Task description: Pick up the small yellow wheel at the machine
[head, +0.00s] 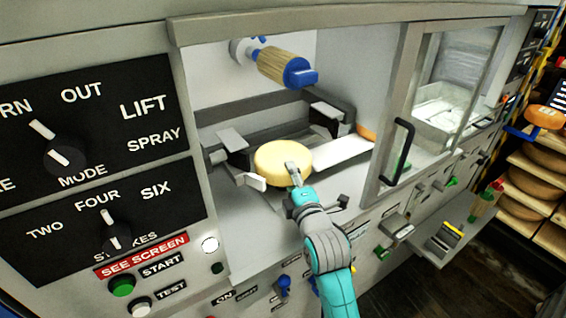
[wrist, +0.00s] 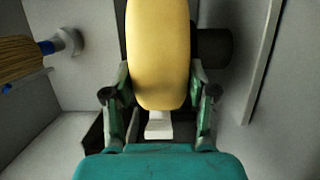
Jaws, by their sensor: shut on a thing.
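The small yellow wheel (head: 277,161) is in the open bay of the machine (head: 225,130), among grey clamp-like blocks. My gripper (head: 293,172) reaches in from the front and overlaps the wheel's near right side in the head view. In the wrist view the yellow wheel (wrist: 158,50) stands edge-on between the two fingers of my gripper (wrist: 158,92), one on each side, and they are shut on it. A pale block (wrist: 159,124) shows just below the wheel there. The head view does not settle whether the wheel touches its support.
A wood-and-blue roller or brush (head: 287,67) sticks out from the bay's back wall above the wheel. A framed sliding door with a black handle (head: 397,152) stands right of the bay. Control panels flank it at left. Shelves with more wheels (head: 535,183) are far right.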

